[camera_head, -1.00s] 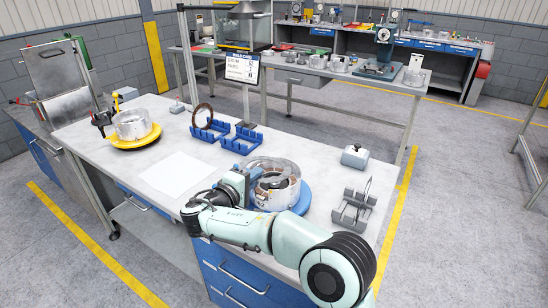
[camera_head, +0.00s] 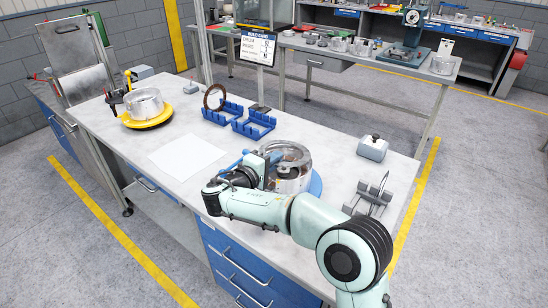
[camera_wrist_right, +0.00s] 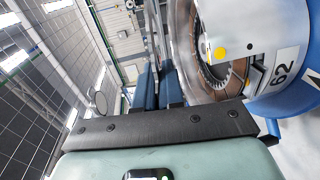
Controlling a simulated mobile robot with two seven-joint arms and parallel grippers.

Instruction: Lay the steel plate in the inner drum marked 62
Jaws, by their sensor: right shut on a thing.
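The inner drum marked 62 (camera_wrist_right: 285,65) is a silvery open drum; its label shows in the right wrist view, with brown toothed lining inside. In the head view the drum (camera_head: 290,186) sits on a blue round base (camera_head: 316,184) near the bench's front edge. My right gripper (camera_head: 262,160) is at the drum's left side, its blue fingers (camera_wrist_right: 158,85) close together. It is shut on the steel plate (camera_wrist_right: 183,45), a thin grey ring seen nearly edge-on beside the drum mouth. In the head view the plate overlaps the drum top, so the gap is unclear. My left gripper is out of view.
A second drum (camera_head: 145,101) stands on a yellow base (camera_head: 147,120) at left. A brown ring (camera_head: 208,91) stands in a blue rack (camera_head: 222,114). A grey knobbed block (camera_head: 372,149) and a grey rack (camera_head: 368,205) lie right of the drum. White paper (camera_head: 187,156) lies flat.

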